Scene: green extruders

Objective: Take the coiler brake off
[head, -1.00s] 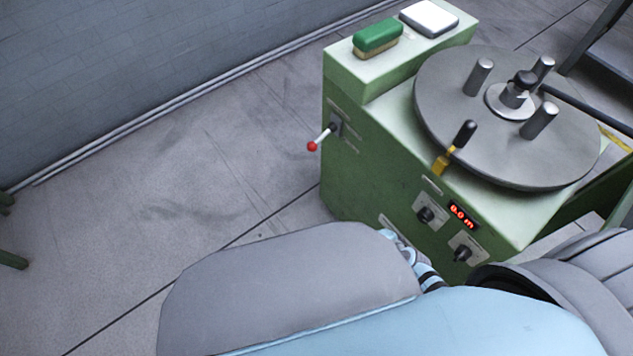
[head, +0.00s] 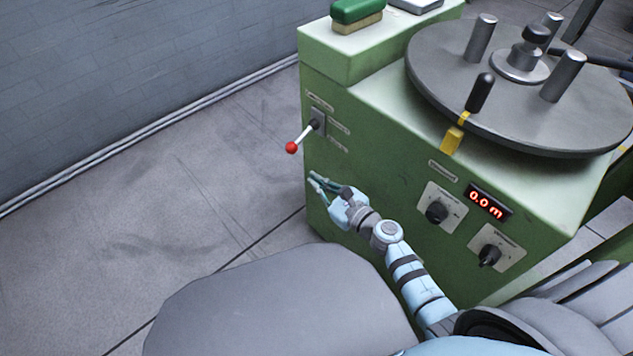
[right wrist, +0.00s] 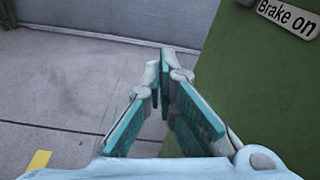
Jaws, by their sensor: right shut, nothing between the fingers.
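The coiler (head: 375,180) is a green cabinet with a grey turntable on top. Its brake lever (head: 304,137) sticks out from the upper left of the cabinet, tilted down to the left and ending in a red ball (head: 291,148). Small labels surround its pivot. In the right wrist view, a label reading "Brake on" (right wrist: 288,15) is on the green face; the lever is not visible there. My right gripper (head: 314,182) is shut and empty, below the red ball and apart from it, close to the cabinet's left edge. Its teal-padded fingers (right wrist: 163,75) show in the wrist view. My left gripper is out of view.
A yellow-based black-handled lever (head: 466,115) stands beside the turntable (head: 455,85). Two knobs (head: 437,212) and a red "0.0 m" display (head: 488,203) are on the front. A green brush (head: 356,13) lies on top. Floor left of the coiler (head: 150,230) is clear.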

